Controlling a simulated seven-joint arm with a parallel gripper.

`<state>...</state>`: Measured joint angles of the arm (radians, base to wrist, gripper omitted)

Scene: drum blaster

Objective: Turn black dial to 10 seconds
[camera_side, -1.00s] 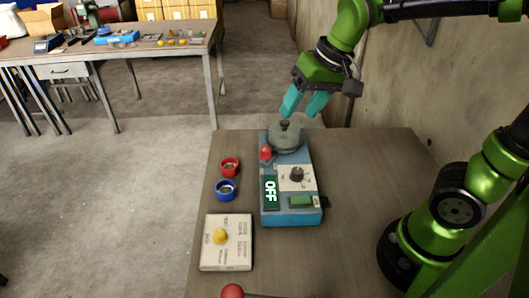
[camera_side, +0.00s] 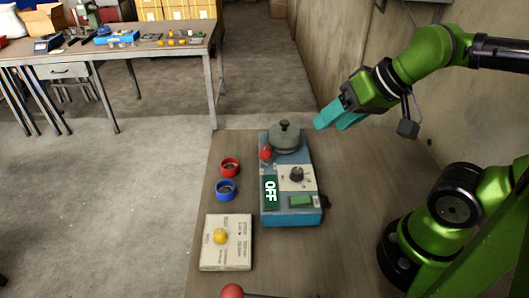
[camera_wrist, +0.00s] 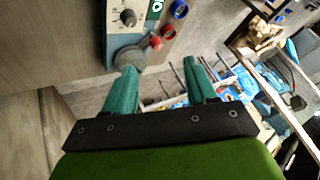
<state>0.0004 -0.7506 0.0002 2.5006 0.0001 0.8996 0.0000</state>
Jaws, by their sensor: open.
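The blue machine (camera_side: 272,217) stands on the table with a grey round lid (camera_side: 285,140) at its far end. The black dial (camera_side: 297,174) sits on a pale panel on it, and also shows in the wrist view (camera_wrist: 129,17). Its exact setting is too small to read. My gripper (camera_side: 334,122) is open and empty, raised to the right of the lid and apart from the machine. In the wrist view its two teal fingers (camera_wrist: 160,82) are spread.
A red cup (camera_side: 230,167) and a blue cup (camera_side: 226,190) stand left of the machine. A pale box (camera_side: 238,260) with a yellow knob lies nearer. A red ball (camera_side: 232,291) is at the front edge. The table right of the machine is clear.

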